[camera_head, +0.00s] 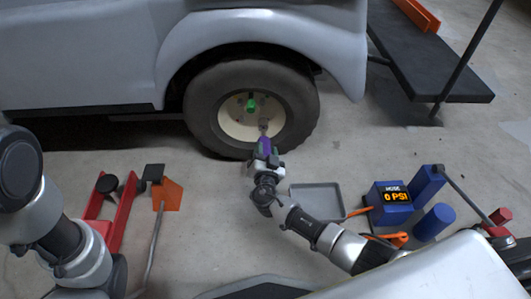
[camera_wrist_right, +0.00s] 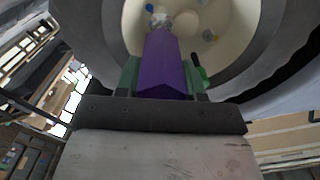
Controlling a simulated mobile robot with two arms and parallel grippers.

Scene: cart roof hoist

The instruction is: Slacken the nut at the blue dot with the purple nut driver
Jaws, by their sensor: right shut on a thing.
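My right gripper (camera_head: 264,158) is shut on the purple nut driver (camera_head: 264,144) in front of the wheel. In the right wrist view the purple driver (camera_wrist_right: 165,65) sits between the green-padded fingers (camera_wrist_right: 160,80) and points at the cream wheel rim (camera_wrist_right: 232,22). Its front end meets or nearly meets a metallic nut (camera_wrist_right: 160,19); whether it is seated I cannot tell. The blue dot (camera_wrist_right: 149,7) shows beside that nut. A bright green piece (camera_head: 251,105) stands out near the hub in the head view. My left gripper is out of view.
The tyre (camera_head: 200,110) surrounds the rim under the grey cart body (camera_head: 90,50). A red jack (camera_head: 113,213) and orange stand (camera_head: 168,194) are left.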

